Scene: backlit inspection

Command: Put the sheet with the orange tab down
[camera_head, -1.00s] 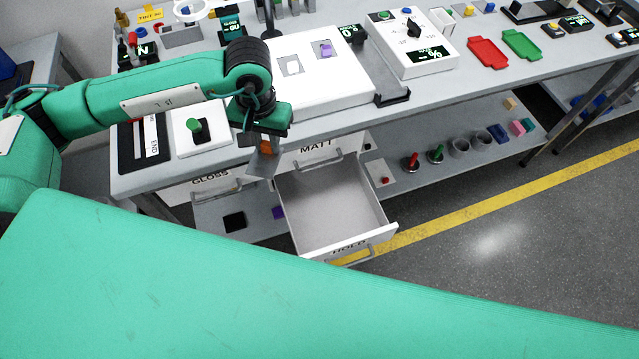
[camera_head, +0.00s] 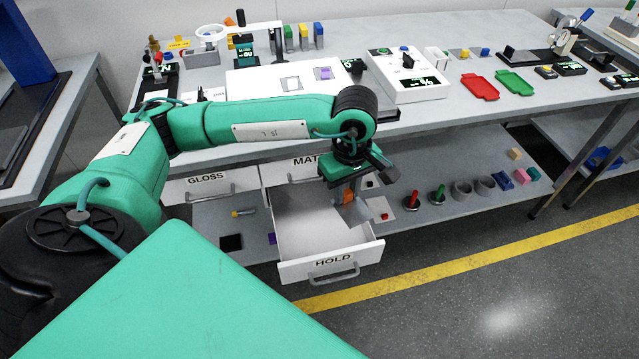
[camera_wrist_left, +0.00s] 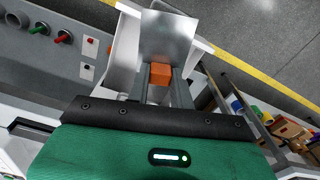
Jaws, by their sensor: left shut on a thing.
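My left gripper (camera_head: 347,192) points down over the open HOLD drawer (camera_head: 305,270) and is shut on the orange tab (camera_head: 349,197) of a sheet. The grey, partly see-through sheet (camera_head: 357,213) hangs below the tab, over the right part of the drawer. In the left wrist view the orange tab (camera_wrist_left: 160,74) sits between the fingers, with the sheet (camera_wrist_left: 170,38) beyond it, between the white drawer walls (camera_wrist_left: 126,40). I cannot tell whether the sheet touches the drawer floor. The visible drawer floor is bare. My right gripper is not in view.
The GLOSS drawer (camera_head: 207,184) and the MATT drawer (camera_head: 290,170) appear closed beside and behind the open one. A white light panel (camera_head: 250,84) and a white control box (camera_head: 412,90) stand on the bench. The lower shelf (camera_head: 440,215) holds knobs and cups.

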